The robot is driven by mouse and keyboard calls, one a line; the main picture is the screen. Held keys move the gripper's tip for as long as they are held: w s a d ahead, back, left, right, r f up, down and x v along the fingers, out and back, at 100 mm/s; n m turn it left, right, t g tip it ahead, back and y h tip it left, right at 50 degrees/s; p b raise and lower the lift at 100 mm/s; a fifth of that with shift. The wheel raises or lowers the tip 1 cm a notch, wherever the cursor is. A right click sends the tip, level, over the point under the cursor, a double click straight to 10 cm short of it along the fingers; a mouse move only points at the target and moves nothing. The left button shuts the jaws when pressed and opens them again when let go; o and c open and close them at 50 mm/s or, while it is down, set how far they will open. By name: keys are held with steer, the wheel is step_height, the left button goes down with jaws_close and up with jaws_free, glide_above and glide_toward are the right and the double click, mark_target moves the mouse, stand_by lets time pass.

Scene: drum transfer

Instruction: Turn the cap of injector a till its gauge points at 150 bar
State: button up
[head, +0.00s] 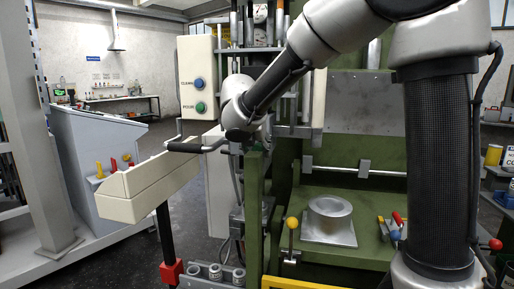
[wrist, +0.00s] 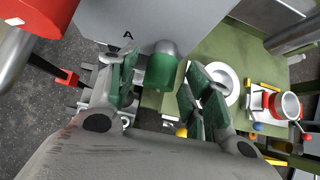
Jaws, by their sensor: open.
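My gripper (wrist: 160,88) is open in the wrist view, with its green-padded fingers spread left and right. A green cap (wrist: 162,74) with a rounded metal top shows between the fingers, with visible gaps on both sides. Beside it a grey panel (wrist: 165,18) bears the letter A, so this looks like injector a's cap. In the head view my arm reaches to the machine's left side; the fingers and cap cannot be made out there. A round white gauge (head: 260,13) shows at the top of the machine; its reading and which injector it belongs to cannot be told.
A white button box (head: 199,85) and a cream tilted box (head: 150,185) stand left of the machine. A metal flanged drum (head: 330,217) sits on the green bed, with a yellow-knobbed lever (head: 292,224) beside it. A red part (wrist: 15,35) shows at the wrist view's upper left.

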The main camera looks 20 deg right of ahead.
steer(key=c, duration=1)
steer(key=shift+d+m+t+y, duration=0.25)
steer(key=shift+m+t+y, duration=0.15)
steer(key=shift+y, duration=0.2)
steer(key=shift+c, duration=0.2)
steer(key=shift+s+a+y, duration=0.1)
steer(key=shift+y, duration=0.3)
steer(key=o, duration=1)
steer(key=shift+o, duration=0.2)
steer(key=v, duration=1.2)
steer(key=shift+s+f, duration=0.15)
steer(key=shift+s, duration=0.05)
